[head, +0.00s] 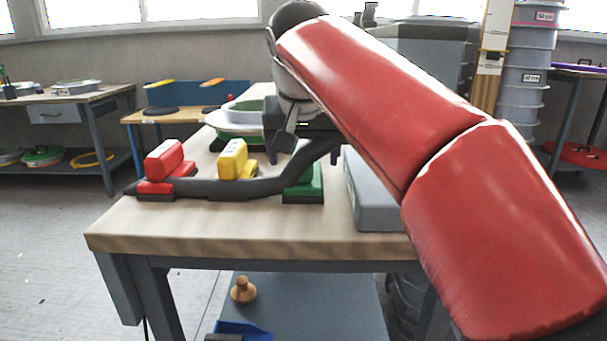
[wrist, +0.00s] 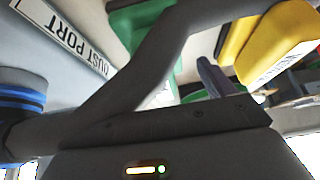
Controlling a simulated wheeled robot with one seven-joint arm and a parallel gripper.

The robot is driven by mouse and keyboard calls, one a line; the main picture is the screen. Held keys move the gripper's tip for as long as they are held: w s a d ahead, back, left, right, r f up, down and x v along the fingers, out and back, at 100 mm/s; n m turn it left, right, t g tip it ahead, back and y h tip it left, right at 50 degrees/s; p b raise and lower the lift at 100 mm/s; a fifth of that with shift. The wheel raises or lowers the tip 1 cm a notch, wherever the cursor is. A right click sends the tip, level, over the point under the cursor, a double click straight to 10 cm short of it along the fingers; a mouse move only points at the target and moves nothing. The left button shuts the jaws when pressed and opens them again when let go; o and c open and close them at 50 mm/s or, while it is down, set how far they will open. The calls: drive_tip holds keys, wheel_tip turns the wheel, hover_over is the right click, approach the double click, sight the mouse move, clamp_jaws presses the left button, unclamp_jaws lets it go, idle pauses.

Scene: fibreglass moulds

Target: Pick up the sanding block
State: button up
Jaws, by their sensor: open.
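Three block-shaped tools with raised grips and dark bases, which look like sanding blocks, stand on the wooden bench: a red one (head: 165,161), a yellow one (head: 233,160) and a green one (head: 312,185). Which one the task means is not shown. The green one is partly hidden by a dark hose. My gripper (head: 286,155) is open and points down over the bench, between the yellow and green blocks and apparently above or behind them. The yellow block (wrist: 275,40) and a green piece (wrist: 145,35) show in the wrist view, beside one finger.
A thick dark hose (head: 205,187) curves along the bench past the blocks. In the wrist view the hose (wrist: 165,60) crosses before my gripper. A grey box (head: 367,205) stands right of the green block. A white-rimmed green mould (head: 240,117) lies behind. The front bench edge is clear.

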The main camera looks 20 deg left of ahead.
drive_tip(key=shift+x, duration=1.15)
drive_tip(key=c, duration=1.2)
drive_tip(key=shift+c, duration=0.2)
drive_tip(key=shift+r, duration=0.15)
